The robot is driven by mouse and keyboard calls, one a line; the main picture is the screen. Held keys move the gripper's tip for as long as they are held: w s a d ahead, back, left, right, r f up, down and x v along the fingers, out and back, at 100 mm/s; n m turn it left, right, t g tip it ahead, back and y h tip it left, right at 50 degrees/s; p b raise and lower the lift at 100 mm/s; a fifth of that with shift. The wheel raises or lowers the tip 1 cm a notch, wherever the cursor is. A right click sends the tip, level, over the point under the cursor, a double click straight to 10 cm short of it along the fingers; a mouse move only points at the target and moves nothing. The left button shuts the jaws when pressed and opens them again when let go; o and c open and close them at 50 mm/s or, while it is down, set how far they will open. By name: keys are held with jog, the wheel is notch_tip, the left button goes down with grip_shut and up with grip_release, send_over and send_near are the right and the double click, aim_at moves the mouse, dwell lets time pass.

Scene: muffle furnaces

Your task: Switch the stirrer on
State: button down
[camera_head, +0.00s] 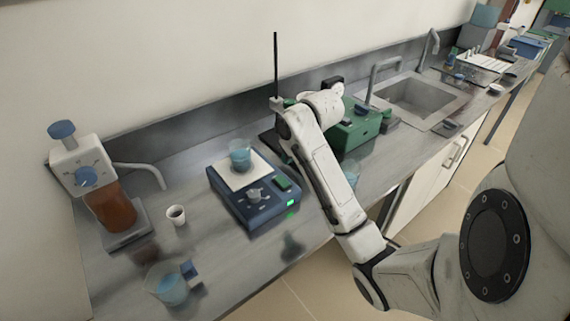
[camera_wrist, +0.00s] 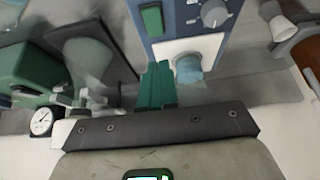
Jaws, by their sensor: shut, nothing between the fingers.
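The stirrer (camera_head: 232,199) is a dark blue box with a white top plate, standing on the bench at the middle of the head view. A beaker of blue liquid (camera_head: 240,156) stands on its plate. Its front panel has a grey knob (camera_head: 254,194), a green rocker switch (camera_head: 281,184) and a lit green display. The wrist view shows the switch (camera_wrist: 152,19), the knob (camera_wrist: 214,14) and the beaker (camera_wrist: 189,68). My gripper (camera_wrist: 158,68) is shut and empty, its green fingers beside the plate in the picture. I cannot tell whether they touch it. My arm hides the gripper in the head view.
A dispenser with a brown bottle (camera_head: 112,207), a small white cup (camera_head: 176,215) and another beaker (camera_head: 170,287) stand to the left. A green device (camera_head: 357,128) stands behind my arm, right of the stirrer. A sink (camera_head: 415,98) lies further right.

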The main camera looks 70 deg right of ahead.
jog(key=shift+v, duration=2.15)
jog(key=shift+f, duration=0.1)
jog(key=w+a+f+n+y+b, duration=0.1)
jog(key=w+a+f+y, duration=0.1)
jog(key=a+f, duration=0.6)
jog(key=w+a+f+n+y, duration=0.15)
jog(key=a+f, duration=0.25)
jog(key=a, duration=0.8)
jog(key=s+a+f+n+g, duration=0.1)
jog(key=s+a+f+g, duration=0.1)
jog(key=s+a+f, duration=0.3)
jog(key=s+a+f+n+g+b, duration=0.1)
jog(key=s+a+f+n, duration=0.1)
jog(key=s+a+f, duration=0.3)
jog(key=s+h, duration=0.1)
jog(key=s, duration=0.3)
jog(key=shift+g, duration=0.4)
